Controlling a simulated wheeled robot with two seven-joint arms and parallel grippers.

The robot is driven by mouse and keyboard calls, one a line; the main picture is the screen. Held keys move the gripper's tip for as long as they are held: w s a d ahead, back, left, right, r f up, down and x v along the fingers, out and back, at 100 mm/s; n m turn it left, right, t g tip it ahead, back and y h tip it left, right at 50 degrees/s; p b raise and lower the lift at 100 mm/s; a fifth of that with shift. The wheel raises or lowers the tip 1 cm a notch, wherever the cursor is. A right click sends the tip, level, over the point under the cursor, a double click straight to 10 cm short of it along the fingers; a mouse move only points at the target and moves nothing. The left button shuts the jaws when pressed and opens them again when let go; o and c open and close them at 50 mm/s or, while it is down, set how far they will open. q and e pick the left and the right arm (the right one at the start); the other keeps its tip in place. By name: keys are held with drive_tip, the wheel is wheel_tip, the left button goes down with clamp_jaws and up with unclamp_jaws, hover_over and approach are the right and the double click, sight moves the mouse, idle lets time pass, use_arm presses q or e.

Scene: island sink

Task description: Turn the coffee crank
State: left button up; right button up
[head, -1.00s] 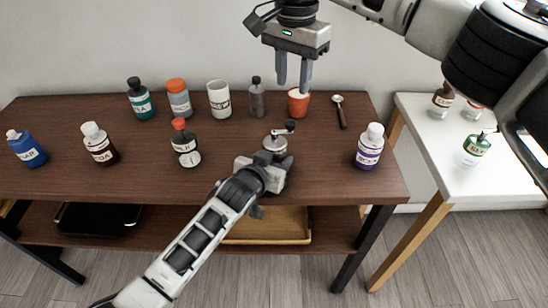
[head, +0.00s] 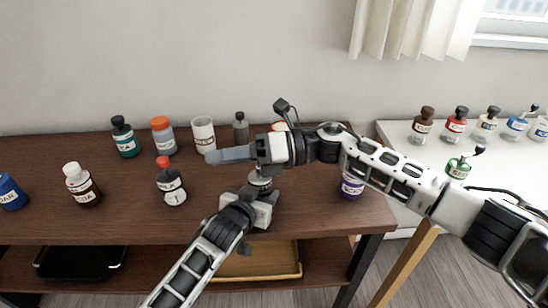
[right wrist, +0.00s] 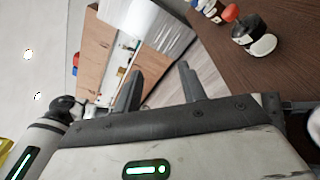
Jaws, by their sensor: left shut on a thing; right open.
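The coffee grinder (head: 261,183) stands on the brown table in the head view, a small metal-topped mill. My left gripper (head: 262,200) is shut on its body from the front. The crank on top is hidden behind my right gripper. My right gripper (head: 212,156) lies level above the grinder, with its fingers pointing left. In the right wrist view its fingers (right wrist: 160,76) are apart, with nothing between them.
A dark bottle with a red cap (head: 171,182) stands left of the grinder. A white can (head: 203,135) and a grey bottle (head: 241,130) stand behind. A purple-labelled bottle (head: 351,187) is partly behind my right arm. A white table (head: 400,150) with several bottles is at right.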

drive_tip(key=d+f+n+t+h, duration=0.35)
drive_tip(key=d+n+t, duration=0.45)
drive_tip(key=n, duration=0.9)
drive_tip(key=d+f+n+t+h, duration=0.2)
drive_tip(key=d+f+n+t, duration=0.45)
drive_tip(key=n, duration=1.05)
drive_tip(key=shift+t, duration=0.35)
drive_tip(key=w+a, duration=0.1)
drive_tip(key=w, duration=0.2)
drive_tip(key=w+a+r, duration=0.1)
drive_tip(key=w+a, duration=0.1)
drive_tip(key=w, duration=0.1)
drive_tip(key=w+a+r, duration=0.1)
drive_tip(key=w+a, duration=0.1)
drive_tip(key=shift+w+a, duration=0.2)
drive_tip(key=shift+w, duration=0.2)
clamp_jaws()
drive_tip(key=shift+s+a, duration=0.1)
